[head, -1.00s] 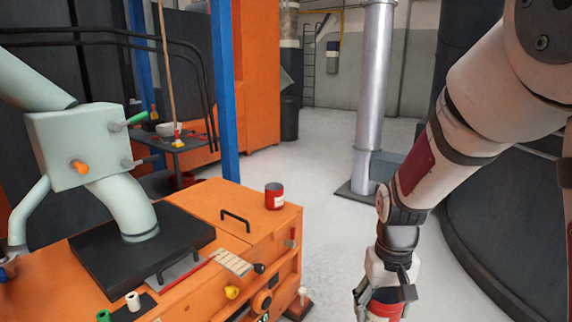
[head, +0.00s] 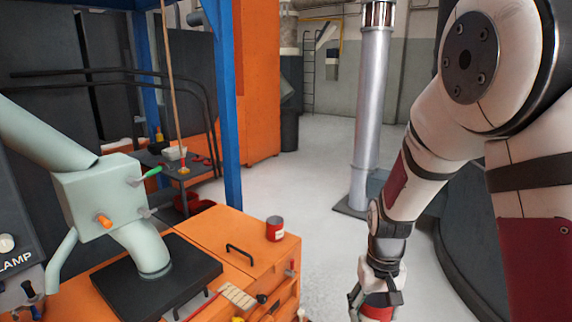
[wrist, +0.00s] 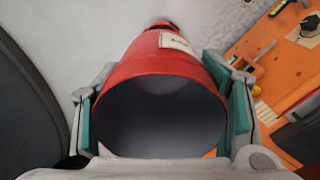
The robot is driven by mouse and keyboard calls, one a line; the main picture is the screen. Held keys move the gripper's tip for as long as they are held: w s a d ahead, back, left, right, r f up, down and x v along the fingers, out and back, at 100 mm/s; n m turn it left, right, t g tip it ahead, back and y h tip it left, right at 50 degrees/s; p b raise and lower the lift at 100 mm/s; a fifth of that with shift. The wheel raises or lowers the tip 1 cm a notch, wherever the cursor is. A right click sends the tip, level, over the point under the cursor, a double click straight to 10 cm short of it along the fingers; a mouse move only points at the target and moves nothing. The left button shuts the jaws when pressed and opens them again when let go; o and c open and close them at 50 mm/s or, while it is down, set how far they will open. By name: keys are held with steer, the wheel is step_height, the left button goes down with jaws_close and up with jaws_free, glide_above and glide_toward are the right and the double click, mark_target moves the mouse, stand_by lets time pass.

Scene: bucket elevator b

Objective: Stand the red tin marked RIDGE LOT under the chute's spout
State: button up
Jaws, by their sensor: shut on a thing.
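My gripper (head: 376,292) hangs low at the right of the head view, shut on a red tin (head: 377,313). In the wrist view the tin (wrist: 165,68) lies between the green-padded fingers, its dark open mouth facing the camera. Its pale label is too small to read. A second red tin (head: 275,229) with a pale label, also unreadable, stands upright on the orange cabinet (head: 215,235). The pale green chute (head: 98,195) is at the left. Its curved spout (head: 148,250) comes down over a black plate (head: 190,283). The held tin is well right of the spout.
A black handle (head: 240,252) rises from the cabinet top between spout and standing tin. A blue post (head: 226,130) and hanging rope (head: 172,90) are behind. A silver pipe (head: 370,120) stands beyond my arm. Pale floor lies between cabinet and pipe.

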steer(key=s+r+p, duration=0.1)
steer(key=r+p, duration=0.1)
steer(key=p, duration=0.1)
steer(key=s+r+p, duration=0.1)
steer(key=r+p, duration=0.2)
steer(key=s+r+p, duration=0.1)
steer(key=r+p, duration=0.2)
steer(key=p, duration=0.1)
steer(key=shift+s, duration=0.15)
steer(key=shift+s+r+p, duration=0.45)
steer(key=shift+r+p, duration=0.3)
steer(key=shift+p, duration=0.45)
